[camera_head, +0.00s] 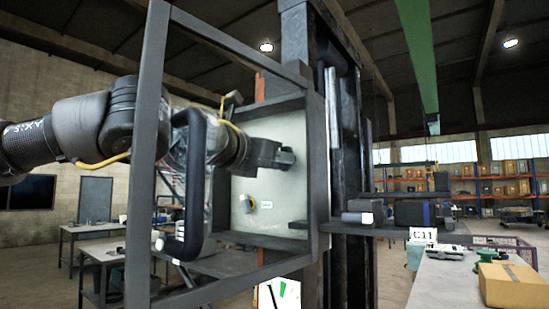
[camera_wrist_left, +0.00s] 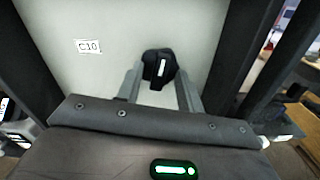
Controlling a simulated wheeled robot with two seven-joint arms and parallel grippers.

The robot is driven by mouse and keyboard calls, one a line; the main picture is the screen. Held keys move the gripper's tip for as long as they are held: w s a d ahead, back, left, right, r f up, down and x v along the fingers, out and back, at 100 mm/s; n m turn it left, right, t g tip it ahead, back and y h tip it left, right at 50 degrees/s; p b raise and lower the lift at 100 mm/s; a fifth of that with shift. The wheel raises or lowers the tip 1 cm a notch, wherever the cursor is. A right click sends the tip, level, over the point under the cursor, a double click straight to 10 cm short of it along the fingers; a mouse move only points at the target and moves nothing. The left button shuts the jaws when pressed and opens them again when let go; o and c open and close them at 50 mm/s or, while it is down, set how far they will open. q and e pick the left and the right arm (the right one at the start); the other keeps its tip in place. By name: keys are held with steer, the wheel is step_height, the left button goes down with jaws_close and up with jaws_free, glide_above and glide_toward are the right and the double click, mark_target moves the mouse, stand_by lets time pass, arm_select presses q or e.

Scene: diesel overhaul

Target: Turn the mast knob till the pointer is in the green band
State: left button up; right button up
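The black knob (camera_wrist_left: 158,68), with a white mark on it, sits on a pale panel in the left wrist view. It also shows as a dark round end in the head view (camera_head: 287,157). My left gripper (camera_wrist_left: 160,80) has one finger on each side of the knob, its tips close to the knob's edges; I cannot tell whether they press on it. In the head view my left gripper (camera_head: 270,154) reaches into the open cabinet. A white dial face (camera_head: 283,292) with a green patch shows at the bottom, partly cut off; its pointer is not clear. My right gripper is not in view.
A dark cabinet frame and its open door (camera_head: 150,150) surround my left arm. A C10 label (camera_wrist_left: 88,46) is beside the knob. A bench with a cardboard box (camera_head: 511,286) stands right.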

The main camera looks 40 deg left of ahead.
arm_select(q)
jaws_close()
steer(key=n+b, duration=0.3)
steer(key=n, duration=0.1)
steer(key=shift+n, duration=0.3)
steer(key=n+b, duration=0.3)
steer(key=n, duration=0.1)
